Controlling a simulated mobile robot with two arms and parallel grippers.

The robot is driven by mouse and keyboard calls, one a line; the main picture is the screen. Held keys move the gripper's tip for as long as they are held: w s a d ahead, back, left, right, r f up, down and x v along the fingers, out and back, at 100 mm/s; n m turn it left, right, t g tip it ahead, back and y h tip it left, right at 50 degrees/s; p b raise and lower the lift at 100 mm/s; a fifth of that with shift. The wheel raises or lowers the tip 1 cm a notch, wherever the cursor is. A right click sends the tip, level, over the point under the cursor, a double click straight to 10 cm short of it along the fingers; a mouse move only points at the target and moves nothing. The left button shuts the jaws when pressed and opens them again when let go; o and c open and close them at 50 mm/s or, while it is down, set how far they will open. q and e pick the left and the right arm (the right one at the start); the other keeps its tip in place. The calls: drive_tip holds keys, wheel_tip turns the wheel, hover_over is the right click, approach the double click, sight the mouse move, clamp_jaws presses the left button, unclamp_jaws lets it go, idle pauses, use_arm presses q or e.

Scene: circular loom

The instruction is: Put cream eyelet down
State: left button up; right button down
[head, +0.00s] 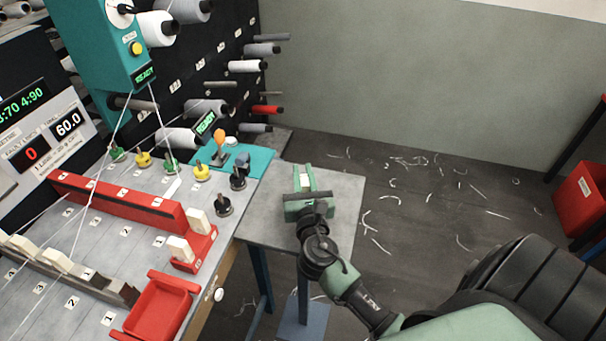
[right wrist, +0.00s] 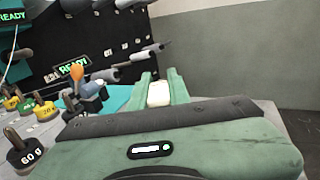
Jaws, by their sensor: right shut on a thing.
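My right gripper (head: 305,178) is over the grey side table (head: 345,190), its fingers pointing away from me. It is shut on the cream eyelet (right wrist: 159,93), a small pale block between the two green fingers in the right wrist view. The eyelet also shows in the head view (head: 305,183), partly hidden by the gripper body. I cannot tell whether it touches the table. Other cream pieces (head: 196,220) stand in a red holder (head: 205,248) on the workbench to the left. My left gripper is not in view.
The workbench carries a red rail (head: 115,205), a red tray (head: 160,308) and several weights with pegs, one black (head: 224,207). An orange-topped tool (head: 219,138) stands on a teal mat (head: 255,160). Yarn spools project behind. Thread scraps litter the floor at right.

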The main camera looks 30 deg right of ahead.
drive_tip(key=shift+f, duration=0.2)
drive_tip(key=c, duration=1.3)
unclamp_jaws()
drive_tip(key=shift+r, duration=0.1)
drive_tip(key=shift+c, duration=0.2)
drive_tip(key=shift+r, duration=0.1)
